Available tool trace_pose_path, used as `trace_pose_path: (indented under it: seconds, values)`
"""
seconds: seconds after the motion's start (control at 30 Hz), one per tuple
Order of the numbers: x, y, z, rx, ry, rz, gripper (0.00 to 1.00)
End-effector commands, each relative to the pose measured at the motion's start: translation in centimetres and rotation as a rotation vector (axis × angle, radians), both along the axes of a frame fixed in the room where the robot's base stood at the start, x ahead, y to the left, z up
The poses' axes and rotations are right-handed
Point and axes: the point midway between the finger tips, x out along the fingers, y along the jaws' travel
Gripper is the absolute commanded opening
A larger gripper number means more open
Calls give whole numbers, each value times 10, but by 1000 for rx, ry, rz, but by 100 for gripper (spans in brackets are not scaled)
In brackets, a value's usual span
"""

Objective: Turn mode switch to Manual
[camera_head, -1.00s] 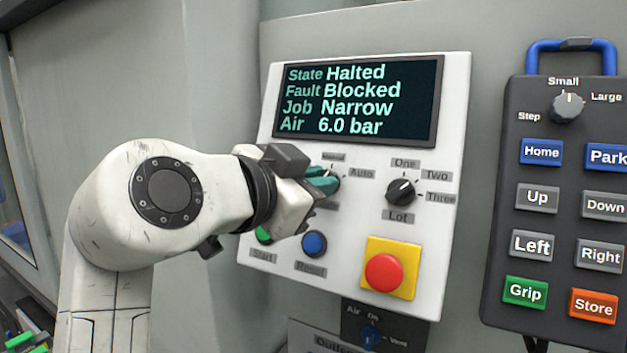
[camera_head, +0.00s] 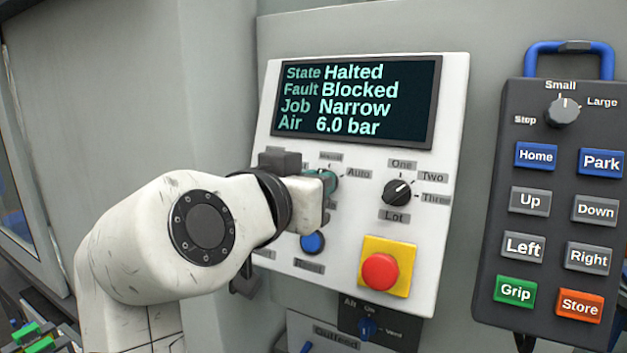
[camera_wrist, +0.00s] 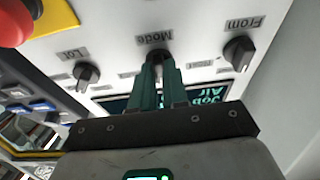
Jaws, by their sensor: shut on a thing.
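The mode switch (camera_wrist: 158,57) is a dark rotary knob on the white control panel (camera_head: 455,95). It has a label reading Mode beside it in the wrist view, which shows the panel upside down. My gripper (camera_head: 328,181) is at this knob, its teal fingers closed around it in the wrist view (camera_wrist: 159,72). In the head view my gripper hides most of the knob, and the Auto label (camera_head: 358,173) shows to its right. A small label above the knob is too blurred to read surely. Where the knob's pointer stands is hidden.
The Lot knob (camera_head: 397,192), blue button (camera_head: 312,243) and red emergency stop (camera_head: 380,271) sit near my gripper. The From knob (camera_wrist: 239,53) shows in the wrist view. The display (camera_head: 357,101) reads Halted, Blocked. A dark pendant (camera_head: 570,185) hangs at the right.

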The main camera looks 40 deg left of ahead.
Motion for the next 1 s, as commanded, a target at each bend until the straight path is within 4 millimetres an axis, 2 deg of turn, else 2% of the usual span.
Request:
trace_pose_path:
  seconds: [0.33, 0.37, 0.6, 0.87, 1.0]
  values:
    - [0, 0, 1, -4, -3, 2, 0]
    - [0, 0, 1, -4, -3, 2, 16]
    - [0, 0, 1, -3, -3, 1, 39]
    - [-1, 0, 1, -2, -3, 1, 39]
    - [-12, -2, 1, -2, -4, 2, 39]
